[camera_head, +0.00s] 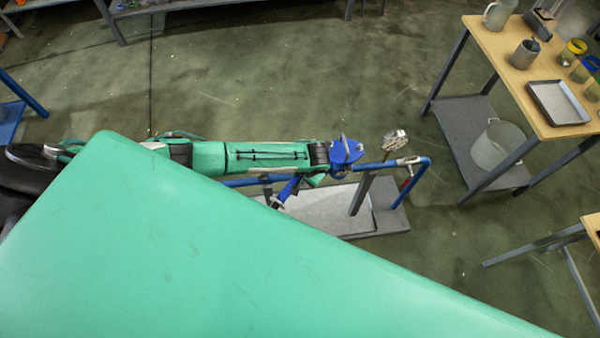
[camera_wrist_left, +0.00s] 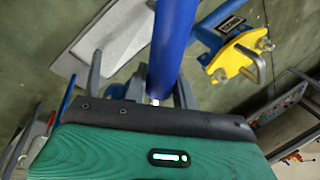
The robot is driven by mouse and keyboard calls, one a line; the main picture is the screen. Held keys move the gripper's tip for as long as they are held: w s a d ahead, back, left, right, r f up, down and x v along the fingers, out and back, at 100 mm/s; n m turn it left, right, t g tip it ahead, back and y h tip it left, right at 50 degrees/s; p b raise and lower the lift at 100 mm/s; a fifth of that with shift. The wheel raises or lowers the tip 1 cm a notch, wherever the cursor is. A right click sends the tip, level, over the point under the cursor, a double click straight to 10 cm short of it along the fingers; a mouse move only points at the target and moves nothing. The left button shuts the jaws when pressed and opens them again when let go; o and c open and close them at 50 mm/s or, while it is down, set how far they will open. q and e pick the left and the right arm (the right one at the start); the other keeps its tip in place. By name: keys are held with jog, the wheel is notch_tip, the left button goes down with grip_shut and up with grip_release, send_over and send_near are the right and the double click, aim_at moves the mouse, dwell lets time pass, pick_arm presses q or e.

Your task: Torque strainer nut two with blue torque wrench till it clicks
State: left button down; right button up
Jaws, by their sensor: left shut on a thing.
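My left gripper (camera_wrist_left: 140,85) shows in the left wrist view with its dark fingers on both sides of a thick blue bar, which I take as the blue torque wrench (camera_wrist_left: 172,45). It is shut on this bar, whose upper end runs out of the picture. To its right is a blue body with a small label plate, likely the strainer (camera_wrist_left: 218,28), with a yellow flange (camera_wrist_left: 235,58) and steel studs. Which nut is number two cannot be told. In the head view the left arm reaches right, to a blue fitting (camera_head: 346,151); the fingertips are not clear there.
A blue pipe (camera_head: 375,166) runs over a grey plinth (camera_head: 385,222), with a grey post beside the arm. A wooden-topped table (camera_head: 500,45) holds a tray (camera_head: 558,102) and cups. The floor between is clear.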

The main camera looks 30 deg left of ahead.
pick_arm(q)
jog(key=shift+f+b, duration=0.3)
jog(key=shift+f, duration=0.2)
dwell(0.4)
jog(key=shift+a, duration=0.1)
jog(key=shift+w+a+f+m+t, duration=0.1)
jog(key=shift+w+a+m+t, duration=0.1)
jog(key=shift+a+m, duration=0.3)
jog(key=shift+w+a+m+t, duration=0.1)
jog(key=shift+w+a+m, duration=0.1)
jog(key=shift+a+m, duration=0.3)
jog(key=shift+a, duration=0.15)
jog(key=shift+w+a+f+m+p, duration=0.15)
jog(key=shift+w+a+m, duration=0.15)
jog(key=shift+a, duration=0.2)
jog(key=shift+w+a+r+m+p, duration=0.1)
jog(key=shift+w+a+m+p, duration=0.05)
jog(key=shift+a+m, duration=0.3)
